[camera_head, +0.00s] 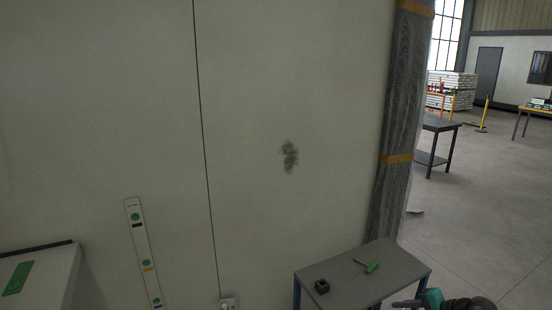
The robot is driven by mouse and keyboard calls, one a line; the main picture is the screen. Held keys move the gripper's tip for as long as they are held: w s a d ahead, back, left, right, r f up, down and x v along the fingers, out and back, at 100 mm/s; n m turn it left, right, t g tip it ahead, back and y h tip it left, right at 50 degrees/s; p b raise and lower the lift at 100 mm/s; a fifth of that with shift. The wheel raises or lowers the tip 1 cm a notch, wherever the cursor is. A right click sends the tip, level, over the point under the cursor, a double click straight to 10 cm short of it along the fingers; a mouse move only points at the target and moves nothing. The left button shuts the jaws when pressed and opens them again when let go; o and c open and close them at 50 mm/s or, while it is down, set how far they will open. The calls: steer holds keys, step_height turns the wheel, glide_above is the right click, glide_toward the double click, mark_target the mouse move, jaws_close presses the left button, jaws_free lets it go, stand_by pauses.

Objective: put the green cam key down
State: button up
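The green cam key (372,267) lies on the grey top of a small table (340,290) at the bottom right. Its green handle points to the lower right and its thin grey shank to the upper left. Nothing is seen touching it except the tabletop. Part of my arm, dark with a teal piece, shows at the bottom edge just right of the table, apart from the key. My gripper's fingers cannot be made out there, as the picture's edge cuts the arm off.
A small dark block (322,286) stands on the table left of the key. A pale wall panel (100,100) fills the left and middle. A mesh-wrapped post (402,120) rises behind the table. Open floor (480,220) lies right, with a dark workbench (437,140) farther back.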

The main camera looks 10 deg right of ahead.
steer(key=s+a+f+n+g+y+b, duration=0.1)
steer(key=a+f+n+g+y+b, duration=0.2)
steer(key=a+f, duration=1.2)
steer(key=s+a+f+n+g+b, duration=0.25)
steer(key=a+f+g, duration=0.25)
steer(key=a+f, duration=1)
steer(key=s+a+f+n+g+h+b, duration=0.25)
steer(key=s+a+f+n+g, duration=0.4)
steer(key=s+a, duration=0.65)
steer(key=s+d+f+n+h, duration=0.1)
steer(key=s+d+f+h, duration=0.4)
steer(key=s, duration=0.2)
steer(key=shift+s+d+f+n, duration=0.25)
steer(key=shift+d+f+n, duration=0.05)
steer(key=shift+f+n, duration=0.1)
